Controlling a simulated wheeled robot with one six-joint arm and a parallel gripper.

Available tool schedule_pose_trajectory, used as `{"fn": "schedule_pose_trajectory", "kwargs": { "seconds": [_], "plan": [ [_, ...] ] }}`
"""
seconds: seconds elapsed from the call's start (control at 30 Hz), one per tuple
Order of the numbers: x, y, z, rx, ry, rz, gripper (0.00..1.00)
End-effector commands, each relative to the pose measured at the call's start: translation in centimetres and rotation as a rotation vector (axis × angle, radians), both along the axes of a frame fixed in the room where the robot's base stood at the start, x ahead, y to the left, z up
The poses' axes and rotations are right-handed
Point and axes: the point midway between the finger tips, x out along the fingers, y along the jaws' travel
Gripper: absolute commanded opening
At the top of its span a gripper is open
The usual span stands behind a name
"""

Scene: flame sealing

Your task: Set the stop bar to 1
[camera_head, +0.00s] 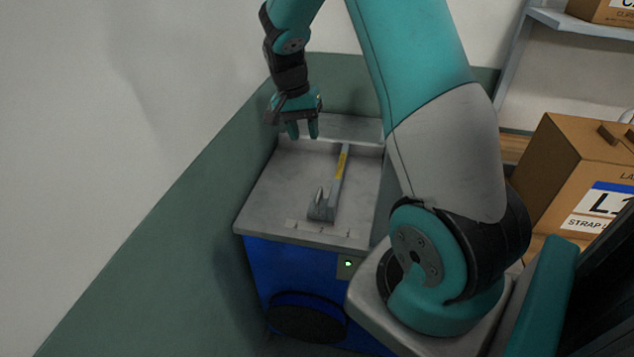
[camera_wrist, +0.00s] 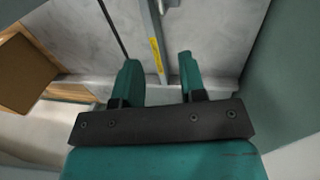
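The stop bar, seen as a grey bar (camera_head: 338,188) with a yellow label, lies on the grey top (camera_head: 275,200) of a blue machine. A raised metal block or hook (camera_head: 322,208) is at its near end. Small marks (camera_head: 322,231) show along the near edge; their numbers cannot be read. My gripper (camera_head: 303,133) is open and empty over the far part of the top, left of the bar's far end in the head view. In the wrist view the bar (camera_wrist: 153,25) appears beyond and between the spread fingers (camera_wrist: 158,72); no contact shows.
The blue machine body (camera_head: 290,270) carries a green-lit switch (camera_head: 348,264) on its front. A green panel (camera_head: 160,230) and pale wall stand at left. Cardboard boxes (camera_head: 560,165) and a shelf (camera_head: 580,25) are at right. My own arm hides the right part of the machine top.

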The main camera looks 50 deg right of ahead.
Motion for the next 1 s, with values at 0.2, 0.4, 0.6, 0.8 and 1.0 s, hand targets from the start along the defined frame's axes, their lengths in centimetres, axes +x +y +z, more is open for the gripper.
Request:
{"fn": "schedule_pose_trajectory", "kwargs": {
  "seconds": [0.2,0.4,0.6,0.8,1.0],
  "plan": [
    [-0.7,-0.3,-3.3,0.001,0.009,-0.003,0.38],
    [-1.5,-0.6,-7.8,0.003,0.009,0.001,0.38],
    [-2.2,-1.1,-12.1,0.003,0.007,0.001,0.38],
    [-2.7,-1.4,-15.3,0.002,0.004,0.002,0.38],
    [-2.8,-1.6,-16.6,0.001,0.001,0.003,0.38]
  ]
}}
